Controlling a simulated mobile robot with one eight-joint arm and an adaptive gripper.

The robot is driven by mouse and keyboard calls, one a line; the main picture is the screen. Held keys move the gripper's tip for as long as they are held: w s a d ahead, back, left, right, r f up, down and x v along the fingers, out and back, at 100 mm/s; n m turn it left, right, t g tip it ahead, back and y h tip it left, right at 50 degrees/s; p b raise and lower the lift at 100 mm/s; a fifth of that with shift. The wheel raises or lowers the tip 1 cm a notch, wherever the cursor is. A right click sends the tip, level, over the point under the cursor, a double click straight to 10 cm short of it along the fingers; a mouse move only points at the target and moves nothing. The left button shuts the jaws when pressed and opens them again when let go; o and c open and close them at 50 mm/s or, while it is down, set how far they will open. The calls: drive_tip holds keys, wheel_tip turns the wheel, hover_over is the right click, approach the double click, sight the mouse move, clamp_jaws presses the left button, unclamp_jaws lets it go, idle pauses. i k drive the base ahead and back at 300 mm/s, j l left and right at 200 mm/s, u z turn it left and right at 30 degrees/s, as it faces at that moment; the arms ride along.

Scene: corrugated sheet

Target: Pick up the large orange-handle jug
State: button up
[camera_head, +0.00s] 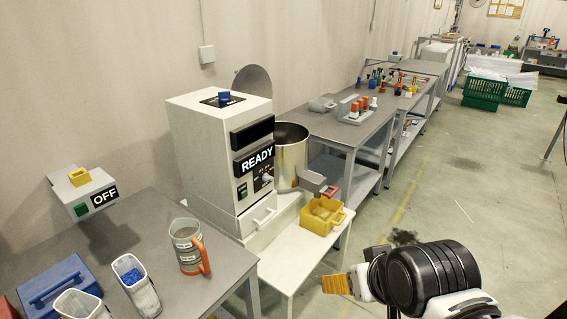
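The large jug (187,248) is grey-green with an orange handle (204,257) on its right side. It stands upright on the grey table (213,285) at the left, near the table's right edge. My gripper (337,284) is at the lower right of the view, beyond the table's edge and over the floor side, well apart from the jug. Its yellow-orange finger pads point left. Nothing is seen held, but the finger gap cannot be made out from this angle.
A white machine (208,142) marked READY stands behind the jug, with a steel pot (290,157) and yellow bin (322,216) beside it. White containers (136,284) and a blue box (57,286) lie left of the jug. An OFF switch box (84,191) is nearby. Floor right is open.

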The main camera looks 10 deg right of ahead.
sight(185, 234)
drive_tip(key=i+l+u, duration=0.7)
drive_tip(key=l, duration=0.2)
drive_tip(key=l+u, duration=0.25)
drive_tip(key=i+l+u, duration=0.25)
drive_tip(key=l, duration=0.2)
drive_tip(key=l+u, duration=0.2)
drive_tip(key=l, duration=0.2)
drive_tip(key=l+u, duration=0.25)
drive_tip(key=l, duration=0.15)
